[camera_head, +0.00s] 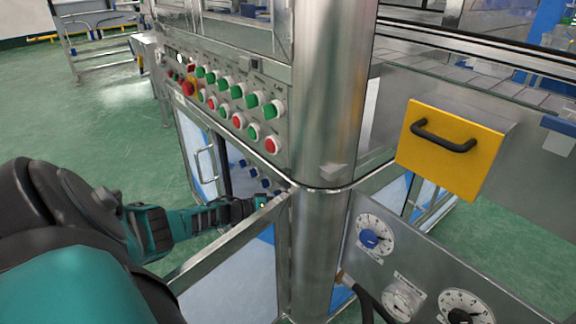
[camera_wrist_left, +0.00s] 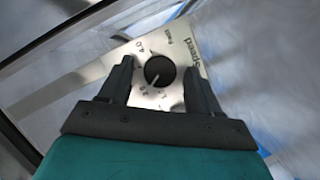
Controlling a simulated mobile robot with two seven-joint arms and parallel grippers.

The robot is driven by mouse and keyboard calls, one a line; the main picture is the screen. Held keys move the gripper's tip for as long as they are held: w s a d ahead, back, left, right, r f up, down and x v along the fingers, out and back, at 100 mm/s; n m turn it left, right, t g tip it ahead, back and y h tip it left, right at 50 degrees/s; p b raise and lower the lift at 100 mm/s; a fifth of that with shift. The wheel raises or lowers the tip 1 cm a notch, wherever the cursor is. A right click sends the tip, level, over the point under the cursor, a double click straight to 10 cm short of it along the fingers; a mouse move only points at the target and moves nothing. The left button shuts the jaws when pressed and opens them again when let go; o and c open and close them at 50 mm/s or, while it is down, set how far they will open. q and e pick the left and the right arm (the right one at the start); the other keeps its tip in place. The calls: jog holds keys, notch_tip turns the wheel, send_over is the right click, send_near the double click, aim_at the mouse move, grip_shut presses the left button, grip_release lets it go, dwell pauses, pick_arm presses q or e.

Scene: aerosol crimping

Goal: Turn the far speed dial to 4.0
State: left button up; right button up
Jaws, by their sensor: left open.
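The speed dial shows in the left wrist view as a round black knob (camera_wrist_left: 160,71) on a metal plate (camera_wrist_left: 178,42). The plate is marked "Speed", with "4.0" at the knob's upper left. A faint light mark on the knob seems to point down; its exact reading is too small to tell. My left gripper (camera_wrist_left: 157,68) is open, with one finger on each side of the knob. I cannot tell whether either finger touches it. In the head view, my left gripper (camera_head: 264,201) is beside the lower cabinet frame, where the dial cannot be made out. My right gripper is not in view.
A steel column (camera_head: 330,100) stands just right of my left gripper. A panel with several green and red buttons (camera_head: 237,119) is above it. A dial with a blue knob (camera_head: 374,238) and a gauge (camera_head: 401,300) are on the right panel. A yellow box (camera_head: 433,155) has a black handle.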

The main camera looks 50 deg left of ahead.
pick_arm(q)
jog(key=c, duration=1)
jog(key=m+y+p, duration=0.1)
jog(key=m+p, duration=0.1)
jog(key=m+y+p, duration=0.2)
jog(key=m+p, duration=0.1)
jog(key=shift+d+r+g+p, duration=0.2)
jog(key=shift+g+p, duration=0.15)
jog(key=shift+g, duration=0.05)
jog(key=shift+c, duration=0.2)
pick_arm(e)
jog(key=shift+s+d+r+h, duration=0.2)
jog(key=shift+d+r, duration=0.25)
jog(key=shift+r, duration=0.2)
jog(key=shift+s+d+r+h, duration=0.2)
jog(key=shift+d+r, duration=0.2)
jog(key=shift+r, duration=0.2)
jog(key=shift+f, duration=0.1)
pick_arm(q)
jog(key=o, duration=1)
jog(key=shift+o, duration=0.2)
